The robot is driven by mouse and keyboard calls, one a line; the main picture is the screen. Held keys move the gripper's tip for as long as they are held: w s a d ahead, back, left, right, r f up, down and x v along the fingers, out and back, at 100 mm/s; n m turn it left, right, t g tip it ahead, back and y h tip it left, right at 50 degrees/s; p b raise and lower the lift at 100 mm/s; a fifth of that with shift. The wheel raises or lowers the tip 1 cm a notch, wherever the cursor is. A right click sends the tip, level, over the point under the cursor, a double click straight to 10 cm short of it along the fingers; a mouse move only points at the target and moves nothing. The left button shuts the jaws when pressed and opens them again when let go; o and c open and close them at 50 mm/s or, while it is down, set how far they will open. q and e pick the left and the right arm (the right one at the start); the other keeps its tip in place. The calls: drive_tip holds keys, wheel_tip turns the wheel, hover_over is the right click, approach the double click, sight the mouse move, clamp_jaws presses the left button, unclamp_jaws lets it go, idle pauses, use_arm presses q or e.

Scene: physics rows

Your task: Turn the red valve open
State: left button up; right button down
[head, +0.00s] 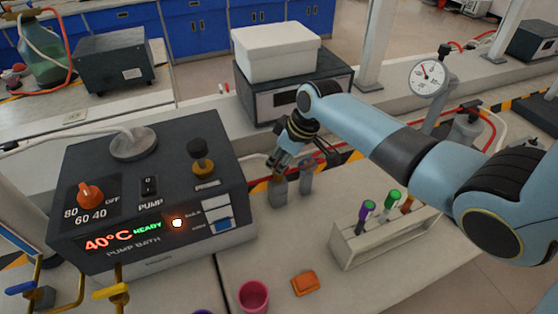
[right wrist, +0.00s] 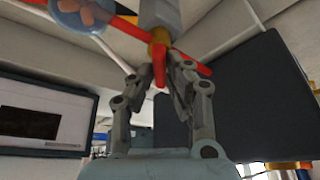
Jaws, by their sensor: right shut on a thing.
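The red valve shows in the right wrist view as a red handle (right wrist: 159,64) below a brass-coloured body (right wrist: 160,37) on a grey pipe. My right gripper (right wrist: 181,80) reaches up to the handle, with its fingers close together and shut on it. In the head view my right gripper (head: 281,160) points down beside two grey upright fittings behind the bench top. From there the fingers cover much of the valve, and its exact handle angle is hard to tell. My left gripper is not in view.
A pump bath box (head: 150,262) stands left of my right gripper. A test tube rack (head: 385,238) is to the right, with an orange block (head: 305,283) and a pink cup (head: 253,296) in front. A pressure gauge (head: 427,78) and a white box (head: 277,52) stand behind.

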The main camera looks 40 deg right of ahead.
drive_tip(key=n+g+y+b, duration=0.1)
drive_tip(key=n, duration=0.3)
drive_tip(key=shift+w+d+f+n+b, duration=0.1)
drive_tip(key=shift+n+b, duration=0.2)
drive_tip(key=shift+b, duration=0.1)
drive_tip(key=n+g+b, duration=0.1)
drive_tip(key=n, duration=0.1)
drive_tip(key=n+g+y+b, duration=0.1)
drive_tip(key=n+b, duration=0.1)
drive_tip(key=n, duration=0.1)
drive_tip(key=shift+n, duration=0.4)
drive_tip(key=c, duration=1.3)
unclamp_jaws()
drive_tip(key=shift+c, duration=0.2)
drive_tip(key=w+v, duration=0.1)
drive_tip(key=v, duration=1.1)
drive_tip(key=shift+s+d, duration=0.2)
drive_tip(key=shift+s, duration=0.15)
